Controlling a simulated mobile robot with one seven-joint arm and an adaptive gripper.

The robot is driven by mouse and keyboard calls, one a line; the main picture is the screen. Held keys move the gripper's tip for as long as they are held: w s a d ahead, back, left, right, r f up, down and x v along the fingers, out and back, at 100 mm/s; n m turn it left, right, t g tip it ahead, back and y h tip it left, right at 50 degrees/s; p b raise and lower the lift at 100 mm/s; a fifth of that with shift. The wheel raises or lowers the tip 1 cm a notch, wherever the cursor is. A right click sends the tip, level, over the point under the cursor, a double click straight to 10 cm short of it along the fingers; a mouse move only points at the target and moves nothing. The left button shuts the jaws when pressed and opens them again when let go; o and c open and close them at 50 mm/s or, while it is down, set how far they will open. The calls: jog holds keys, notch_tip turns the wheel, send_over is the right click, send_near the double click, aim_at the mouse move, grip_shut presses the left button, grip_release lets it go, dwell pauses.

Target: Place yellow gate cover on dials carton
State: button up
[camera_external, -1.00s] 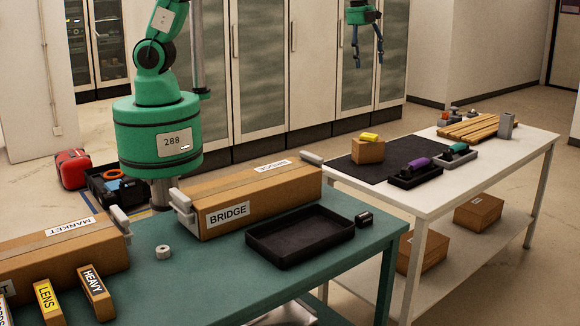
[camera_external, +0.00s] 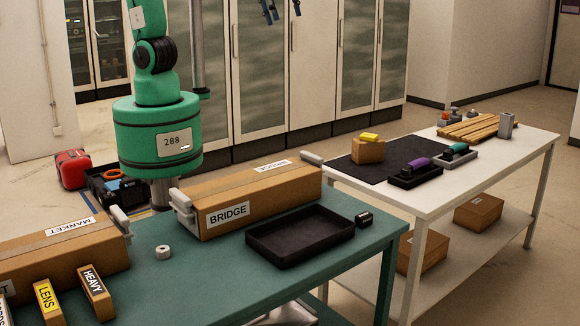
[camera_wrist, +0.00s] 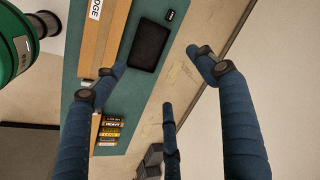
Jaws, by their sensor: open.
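A small yellow piece (camera_external: 370,137) lies on a small brown carton (camera_external: 368,152) on the white table's black mat. No lettering is legible on either, so I cannot tell whether they are the gate cover and the dials carton. A narrow block with a yellow LENS label (camera_external: 47,297) stands at the teal table's near left. No carton reads DIALS. My gripper (camera_external: 280,10) is high up, partly cut off by the top edge. In the wrist view its blue fingers (camera_wrist: 148,84) are spread and empty.
The teal table (camera_external: 190,265) holds the BRIDGE carton (camera_external: 250,198), the MARKET carton (camera_external: 70,250), a HEAVY block (camera_external: 96,292) and an empty black tray (camera_external: 300,236). On the white table, wooden slats (camera_external: 476,127) and trays with a purple piece (camera_external: 418,163) and a teal piece (camera_external: 459,147) stand right.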

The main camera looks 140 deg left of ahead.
jog(key=s+d+f+n+t+h, duration=0.1)
jog(key=s+d+n, duration=0.3)
jog(key=s+d, duration=1.4)
jog(key=d+t, duration=0.1)
jog(key=d, duration=0.2)
jog(key=shift+s+n, duration=0.4)
jog(key=shift+f, duration=0.1)
notch_tip(320, 180, down, 15)
jog(key=b, duration=1.5)
